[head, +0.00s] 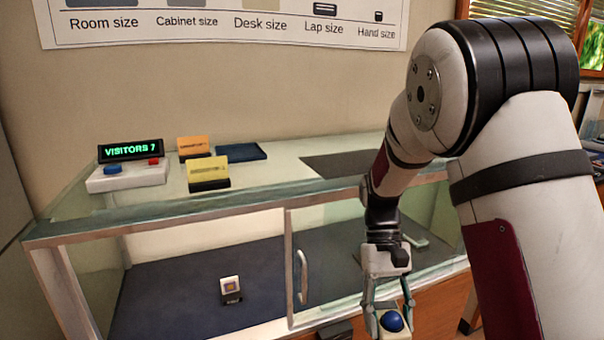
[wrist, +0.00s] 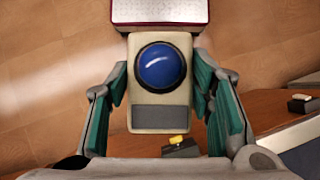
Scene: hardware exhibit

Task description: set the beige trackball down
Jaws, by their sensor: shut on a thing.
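The beige trackball (wrist: 160,99) has a big blue ball and a grey panel. In the wrist view it sits between the teal-padded fingers of my gripper (wrist: 160,78), which is shut on its two sides. In the head view my gripper (head: 390,308) hangs in front of the glass case at the bottom edge, with the trackball (head: 392,321) in it. The trackball's underside is hidden. In the wrist view wooden floor shows around it.
The glass display case (head: 190,208) has a door handle (head: 302,277) and a chip exhibit (head: 231,288) inside. On its top are a visitor counter (head: 131,151), an orange card (head: 193,145), a yellow card (head: 208,173), a blue tray (head: 241,151) and a dark mat (head: 340,164). Clear glass lies between.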

